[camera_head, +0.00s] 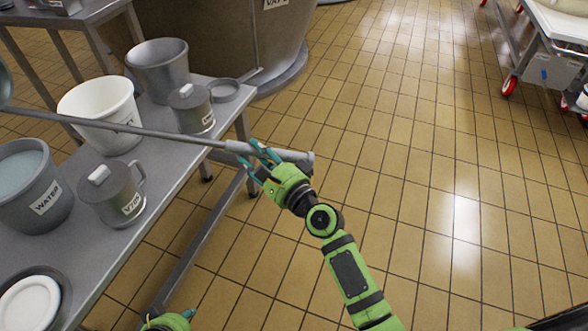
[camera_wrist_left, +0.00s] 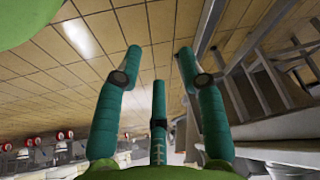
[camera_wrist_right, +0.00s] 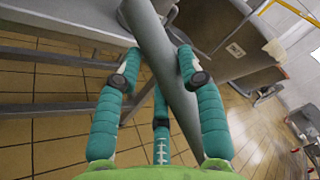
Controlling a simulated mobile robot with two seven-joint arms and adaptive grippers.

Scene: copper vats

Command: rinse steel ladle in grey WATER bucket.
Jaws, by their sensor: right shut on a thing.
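The steel ladle (camera_head: 150,132) is a long thin rod with a thicker grey handle end. My right gripper (camera_head: 262,163) is shut on that handle, which also shows between its fingers in the right wrist view (camera_wrist_right: 160,60). The rod reaches left above the table, and its bowl is cut off at the left edge. The grey WATER bucket (camera_head: 38,202) stands at the left with pale liquid in it; the bowl appears above and beyond it, outside its rim. My left gripper (camera_wrist_left: 160,70) is open and empty; only a bit of it shows at the bottom of the head view.
On the steel table (camera_head: 165,172) stand a white bucket (camera_head: 98,108), a grey bucket (camera_head: 160,72), two lidded labelled pots (camera_head: 112,195) and a round dish with a white disc (camera_head: 30,305). A copper vat (camera_head: 215,40) is behind.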

